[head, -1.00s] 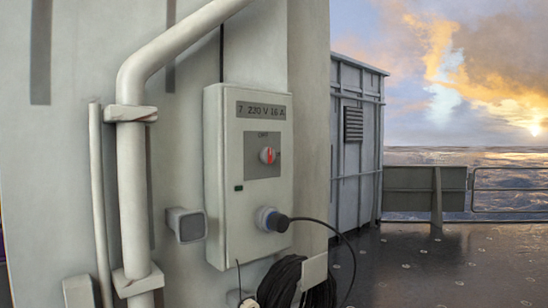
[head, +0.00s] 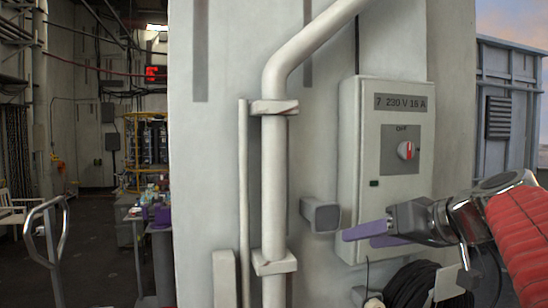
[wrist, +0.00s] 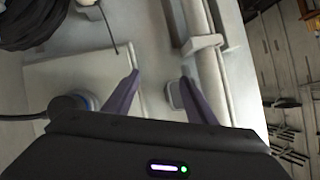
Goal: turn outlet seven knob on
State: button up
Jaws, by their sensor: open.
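The outlet seven box (head: 355,150), labelled "7 230 V 16 A", is a pale grey box on the wall, right of centre in the head view. Its round white knob (head: 405,150) has a red mark that looks upright, below the word OFF. My gripper (head: 360,238) has purple fingers, open and empty, pointing left. In the head view it appears below the knob, over the box's lower part, and hides the plug. In the wrist view my fingers (wrist: 160,76) are apart with nothing between them. A blue plug (wrist: 72,104) shows left of them; I cannot see the knob there.
A thick pale pipe (head: 274,180) runs up the wall left of the box. A small grey fitting (head: 322,215) juts out between them. A coiled black cable (head: 415,285) hangs below the box. A cluttered table (head: 155,225) and open floor lie at the left.

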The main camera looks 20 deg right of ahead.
aim_at(409, 151)
jog(key=s+d+r+t+h, duration=0.1)
jog(key=s+d+r+t, duration=0.1)
jog(key=s+d+r, duration=0.2)
jog(key=s+d+r+t+h, duration=0.2)
jog(key=s+d+r, duration=0.3)
jog(key=d+r, duration=0.5)
notch_tip(409, 151, up, 2)
jog(key=shift+s+d+r+m+t+h, duration=0.2)
jog(key=shift+s+m+t+h, duration=0.15)
jog(key=shift+t, duration=0.45)
jog(key=shift+w, duration=0.25)
jog(key=shift+w, duration=6.8)
jog(key=shift+a, duration=0.1)
jog(key=c, duration=1)
